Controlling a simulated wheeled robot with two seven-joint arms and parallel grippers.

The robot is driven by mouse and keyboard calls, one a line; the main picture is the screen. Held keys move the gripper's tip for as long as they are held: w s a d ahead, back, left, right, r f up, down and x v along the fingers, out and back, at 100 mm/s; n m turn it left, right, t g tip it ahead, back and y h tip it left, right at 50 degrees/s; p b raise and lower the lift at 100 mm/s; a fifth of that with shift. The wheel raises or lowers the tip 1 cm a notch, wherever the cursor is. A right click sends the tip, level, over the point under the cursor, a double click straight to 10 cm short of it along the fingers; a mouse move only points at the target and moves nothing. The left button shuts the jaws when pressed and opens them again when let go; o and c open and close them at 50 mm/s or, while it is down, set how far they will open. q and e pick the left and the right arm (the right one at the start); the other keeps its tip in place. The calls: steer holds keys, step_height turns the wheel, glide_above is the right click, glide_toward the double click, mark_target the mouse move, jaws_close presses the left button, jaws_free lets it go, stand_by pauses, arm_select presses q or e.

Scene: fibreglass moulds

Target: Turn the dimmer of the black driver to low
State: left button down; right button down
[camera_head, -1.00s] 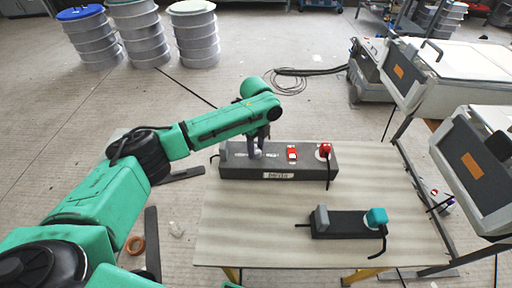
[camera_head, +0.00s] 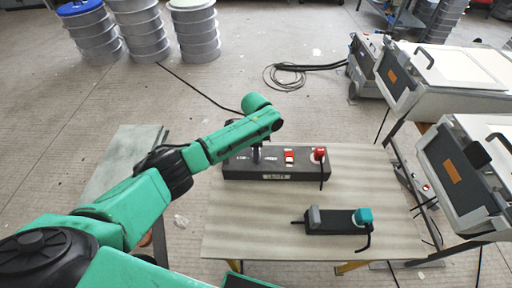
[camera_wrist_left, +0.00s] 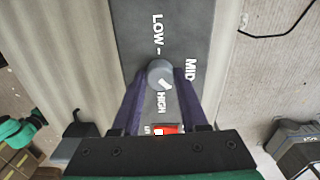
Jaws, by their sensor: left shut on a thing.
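The black driver (camera_head: 300,172) is a long dark box at the back of the table, with a red switch (camera_head: 289,156) and a red plug (camera_head: 320,153) on its right part. In the left wrist view its top carries the white words LOW, MID and HIGH around a round grey dimmer knob (camera_wrist_left: 159,70). The knob's white mark lies on the side towards HIGH. My left gripper (camera_wrist_left: 160,80) is shut on the knob, one dark finger on each side; in the head view the gripper (camera_head: 257,154) is partly hidden by its arm. My right gripper is not in view.
A smaller dark box (camera_head: 335,226) with a grey block and a teal plug (camera_head: 363,216) lies nearer on the table (camera_head: 240,225). Grey machines (camera_head: 470,170) stand to the right. Stacked drums (camera_head: 140,30) stand on the floor at the back left. The table's front left is clear.

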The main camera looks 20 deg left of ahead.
arm_select(q)
steer(key=n+p, duration=0.1)
steer(key=n, duration=0.1)
steer(key=shift+r+n, duration=0.2)
steer(key=shift+n, duration=0.2)
steer(key=n+p, duration=0.2)
steer(key=n, duration=0.1)
steer(key=shift+n, duration=0.3)
steer(key=n+p, duration=0.1)
steer(key=n, duration=0.1)
steer(key=shift+n, duration=0.4)
steer(key=n, duration=0.3)
steer(key=shift+f+n+p, duration=0.1)
steer(key=shift+n+p, duration=0.2)
steer(key=shift+p, duration=0.05)
steer(key=n, duration=0.3)
steer(key=shift+n, duration=0.3)
steer(key=n, duration=0.3)
steer(key=shift+n+p, duration=0.3)
steer(key=shift+p, duration=0.1)
steer(key=n, duration=0.3)
steer(key=shift+n, duration=2.2)
